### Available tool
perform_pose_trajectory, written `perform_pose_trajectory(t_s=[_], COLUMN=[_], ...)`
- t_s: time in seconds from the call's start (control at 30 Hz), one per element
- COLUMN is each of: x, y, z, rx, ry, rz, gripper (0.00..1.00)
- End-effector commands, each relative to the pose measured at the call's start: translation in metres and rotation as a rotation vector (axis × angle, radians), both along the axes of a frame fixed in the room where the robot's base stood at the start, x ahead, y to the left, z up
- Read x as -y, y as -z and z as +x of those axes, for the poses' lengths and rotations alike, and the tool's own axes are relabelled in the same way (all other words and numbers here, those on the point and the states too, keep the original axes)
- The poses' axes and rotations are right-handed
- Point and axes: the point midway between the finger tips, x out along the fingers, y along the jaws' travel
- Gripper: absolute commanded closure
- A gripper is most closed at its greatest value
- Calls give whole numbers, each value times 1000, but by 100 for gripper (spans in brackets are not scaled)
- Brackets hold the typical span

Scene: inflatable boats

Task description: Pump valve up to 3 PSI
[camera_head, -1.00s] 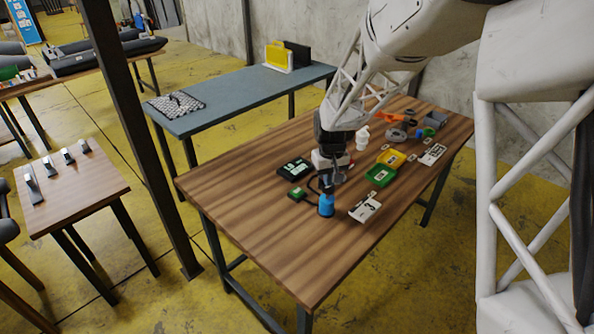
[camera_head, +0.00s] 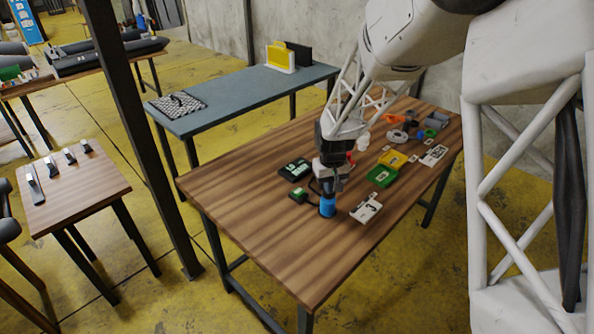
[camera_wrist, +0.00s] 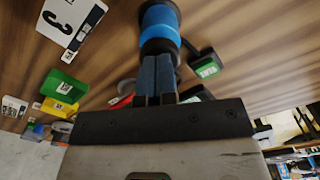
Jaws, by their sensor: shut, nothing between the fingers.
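A blue cylinder (camera_head: 327,208) with a dark top stands upright near the middle of the wooden table (camera_head: 250,215). It also shows at the top of the wrist view (camera_wrist: 160,22). My gripper (camera_head: 327,192) is directly above it, pointing down. Its fingers (camera_wrist: 157,62) are shut and empty, with the tips at the cylinder's dark top. I cannot tell whether they touch it. A small green gauge (camera_head: 297,195) with a dark hose lies beside the cylinder; its lit display faces up in the wrist view (camera_wrist: 206,70). The reading is too small to make out.
A black device with a display (camera_head: 295,169) lies behind the gauge. A white card marked 3 (camera_head: 367,209), a green bin (camera_head: 381,177) and a yellow bin (camera_head: 392,159) lie to the right. The table's front left is clear.

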Motion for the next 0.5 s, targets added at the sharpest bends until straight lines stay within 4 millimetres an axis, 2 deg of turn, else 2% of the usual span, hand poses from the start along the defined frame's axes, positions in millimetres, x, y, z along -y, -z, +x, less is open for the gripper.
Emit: perform_pose_trajectory(t_s=[0.2, 0.5], x=[0, 0], y=[7, 0], z=[-1, 0], rx=[-2, -1], ry=[0, 0], rz=[-1, 0], gripper=[100, 100])
